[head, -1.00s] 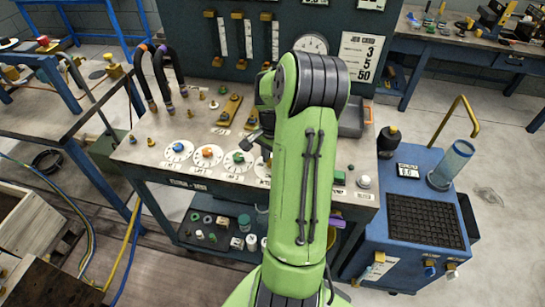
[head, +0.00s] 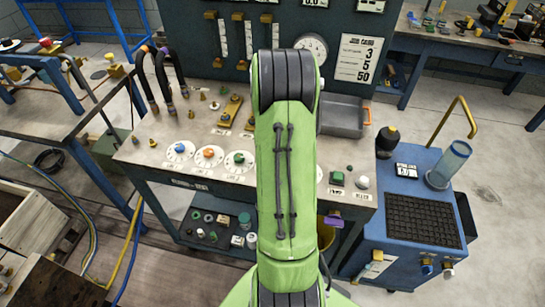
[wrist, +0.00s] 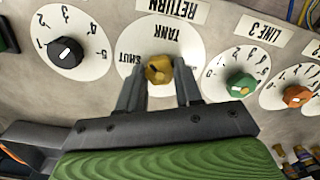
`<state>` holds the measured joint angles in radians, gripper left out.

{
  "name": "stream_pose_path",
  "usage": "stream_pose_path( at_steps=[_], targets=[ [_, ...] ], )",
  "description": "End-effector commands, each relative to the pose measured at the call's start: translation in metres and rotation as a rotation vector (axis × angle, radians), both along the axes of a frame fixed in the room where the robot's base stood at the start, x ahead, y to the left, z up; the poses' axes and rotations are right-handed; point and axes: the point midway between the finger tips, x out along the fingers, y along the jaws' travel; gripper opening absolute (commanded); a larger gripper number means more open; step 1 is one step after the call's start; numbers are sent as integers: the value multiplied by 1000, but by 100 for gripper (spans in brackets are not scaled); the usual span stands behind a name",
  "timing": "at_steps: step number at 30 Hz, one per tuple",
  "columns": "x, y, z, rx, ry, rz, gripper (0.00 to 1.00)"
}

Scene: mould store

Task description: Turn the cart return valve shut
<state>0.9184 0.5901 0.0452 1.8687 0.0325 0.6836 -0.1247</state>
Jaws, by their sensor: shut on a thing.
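The return valve is a brass-yellow knob (wrist: 158,72) on a white round dial (wrist: 190,45) in the wrist view. The dial shows upside down there, with RETURN above it, TANK above the knob and SHUT at the knob's left. I cannot tell exactly where the knob points. My gripper (wrist: 158,88) has one finger on each side of the knob and is shut on it. In the head view my green arm hides the gripper and this valve.
Close beside the valve are a black knob (wrist: 66,52), a green knob (wrist: 240,85) and an orange knob (wrist: 297,96). In the head view a grey tray (head: 342,118) lies right of my arm. A blue cart (head: 412,245) stands to the right of the bench (head: 140,172).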

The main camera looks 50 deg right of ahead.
Motion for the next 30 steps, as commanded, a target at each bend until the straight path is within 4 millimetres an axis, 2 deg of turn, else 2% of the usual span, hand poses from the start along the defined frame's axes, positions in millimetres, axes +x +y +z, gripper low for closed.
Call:
stream_pose_path(
  at_steps=[18,30],
  targets=[
    [1,0,1,-3,-2,539,4],
    [1,0,1,-2,-2,706,4]
  ],
)
